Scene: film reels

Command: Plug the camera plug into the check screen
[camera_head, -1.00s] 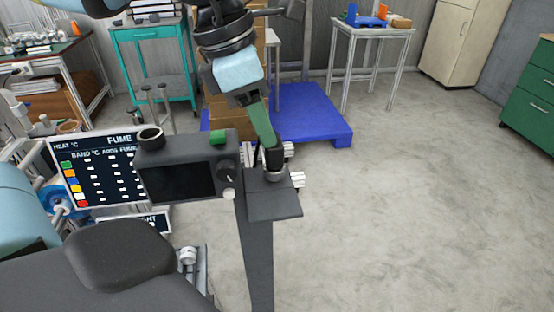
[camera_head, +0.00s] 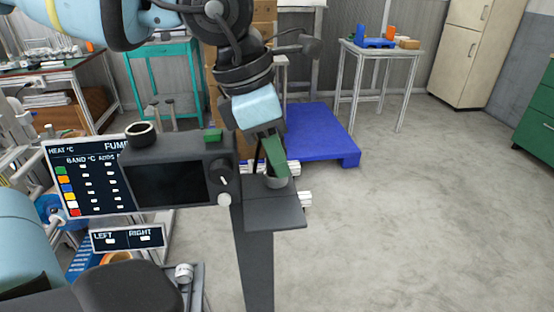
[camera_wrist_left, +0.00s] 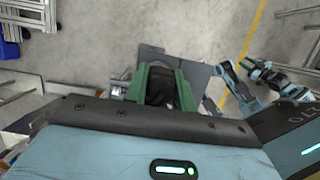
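The check screen (camera_head: 165,184) is a dark grey box with a black display, a knob on its right and a black ring on top. Right of it, a dark ledge on a post (camera_head: 277,212) bears a small grey round holder (camera_head: 277,182). My left gripper (camera_head: 270,165) points down over this holder, with green fingers. In the left wrist view, its green fingers (camera_wrist_left: 161,88) stand on both sides of a black thing, which may be the camera plug. I cannot tell whether they press on it. In the head view the fingers hide the plug.
A lettered display board (camera_head: 90,178) stands left of the screen, with a small LEFT/RIGHT sign (camera_head: 127,237) below. A blue platform (camera_head: 320,135) lies behind the ledge. The floor to the right is clear. My right arm shows in the left wrist view.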

